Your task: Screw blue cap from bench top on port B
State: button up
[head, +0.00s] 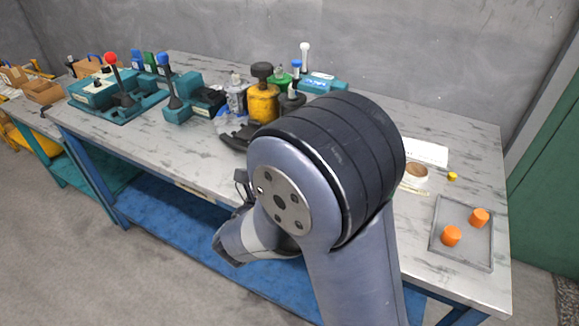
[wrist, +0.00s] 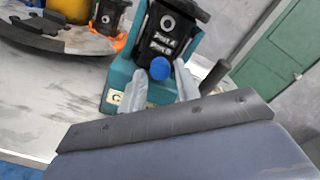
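In the wrist view, a teal and black hydraulic unit (wrist: 122,72) stands ahead with white labels "Port A" and "Port B" on its black face. A round blue cap (wrist: 160,68) shows just below the "Port B" label, where it appears to sit at the port. How far it is screwed on cannot be seen. My gripper (wrist: 160,80) has its two pale fingers apart, one on each side of the cap, with gaps visible between fingers and cap. In the head view my arm hides my gripper, the cap and this labelled face.
The bench (head: 150,150) also carries a yellow cylinder unit (head: 263,103), teal units with levers (head: 100,90), and a grey tray (head: 462,262) with two orange caps. A small yellow cap (head: 452,176) lies near the tray.

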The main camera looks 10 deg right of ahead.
jog(key=shift+p, duration=0.45)
jog(key=shift+c, duration=0.2)
grip_shut()
jog(key=m+b, duration=0.5)
jog(key=shift+m, duration=0.4)
dwell(0.5)
jog(key=shift+b, duration=0.3)
